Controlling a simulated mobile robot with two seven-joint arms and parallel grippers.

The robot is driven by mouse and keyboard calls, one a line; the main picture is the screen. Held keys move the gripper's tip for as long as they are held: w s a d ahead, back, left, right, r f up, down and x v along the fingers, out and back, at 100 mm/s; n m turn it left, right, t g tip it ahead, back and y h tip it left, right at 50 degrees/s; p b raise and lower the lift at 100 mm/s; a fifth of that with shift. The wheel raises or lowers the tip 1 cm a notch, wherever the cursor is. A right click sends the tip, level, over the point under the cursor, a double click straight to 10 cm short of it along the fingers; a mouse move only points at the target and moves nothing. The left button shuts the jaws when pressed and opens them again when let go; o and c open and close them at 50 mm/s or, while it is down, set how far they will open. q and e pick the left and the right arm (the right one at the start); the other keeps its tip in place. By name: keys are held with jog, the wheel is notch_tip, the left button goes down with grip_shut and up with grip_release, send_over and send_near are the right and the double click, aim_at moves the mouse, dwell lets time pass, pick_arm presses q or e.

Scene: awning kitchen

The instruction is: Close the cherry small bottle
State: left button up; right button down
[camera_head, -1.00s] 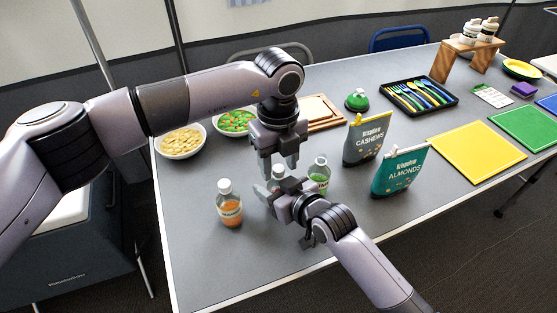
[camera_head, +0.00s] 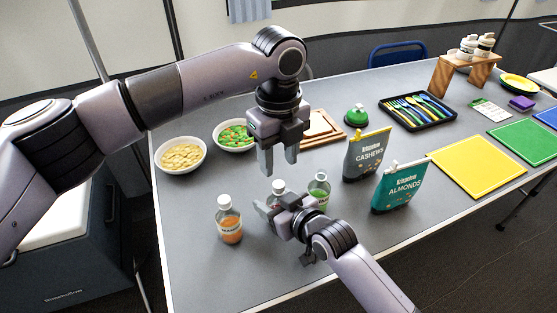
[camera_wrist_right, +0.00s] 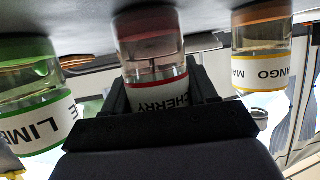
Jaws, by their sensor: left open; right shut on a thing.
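The cherry bottle (camera_head: 279,187) stands on the table between the other two bottles, with a pale top showing in the head view. In the right wrist view the same bottle (camera_wrist_right: 152,60), labelled CHERRY, is between my jaws. My right gripper (camera_head: 274,204) is shut on its body and hides its lower part from the head camera. My left gripper (camera_head: 279,168) is open, pointing down just above the bottle's top. I cannot tell whether the top is fully closed.
The mango bottle (camera_head: 229,220) stands to the left and the lime bottle (camera_head: 318,189) close to the right. The cashews bag (camera_head: 366,157) and almonds bag (camera_head: 398,188) stand further right. Two bowls of food, one with pale pieces (camera_head: 181,155), sit behind left. The front table area is clear.

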aim_at(279, 184)
pick_arm(q)
jog(key=shift+r+n, duration=1)
jog(key=shift+r, duration=0.1)
jog(key=shift+f, duration=4.05)
grip_shut()
